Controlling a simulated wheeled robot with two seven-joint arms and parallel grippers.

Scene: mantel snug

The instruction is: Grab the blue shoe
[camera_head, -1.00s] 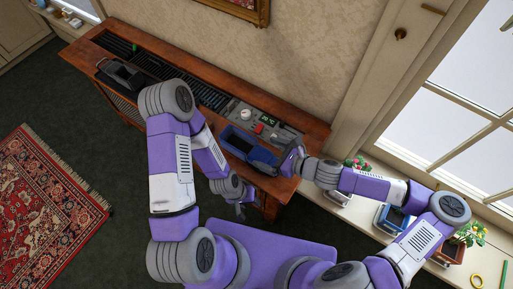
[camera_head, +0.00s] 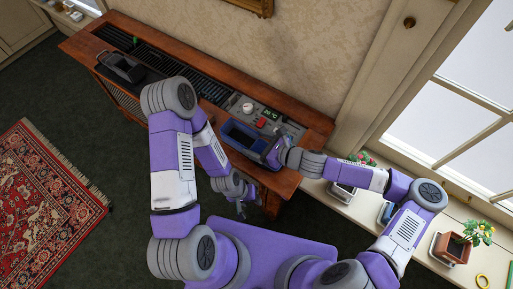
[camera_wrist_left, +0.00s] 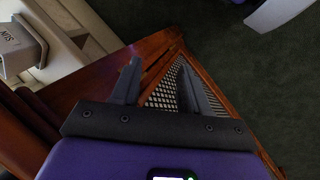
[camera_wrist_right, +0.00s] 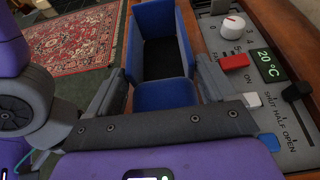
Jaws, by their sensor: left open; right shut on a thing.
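The blue shoe (camera_head: 238,142) looks like an open, long blue box with a dark inside. It lies on top of the wooden cabinet, near its front edge. In the right wrist view the blue shoe (camera_wrist_right: 184,52) points away from me, with its near end between the fingers. My right gripper (camera_head: 272,155) is shut on that near end, a finger on each side (camera_wrist_right: 160,98). My left gripper (camera_head: 240,207) is open and empty in front of the cabinet, below its top. The left wrist view shows its fingers (camera_wrist_left: 158,80) apart before the cabinet's mesh front.
A control panel (camera_wrist_right: 243,75) with a white knob, a red switch and a 20 °C display lies right beside the shoe. A black box-like thing (camera_head: 122,68) stands at the cabinet's left. A sill with potted plants (camera_head: 452,247) runs at right. A red rug (camera_head: 45,195) lies left.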

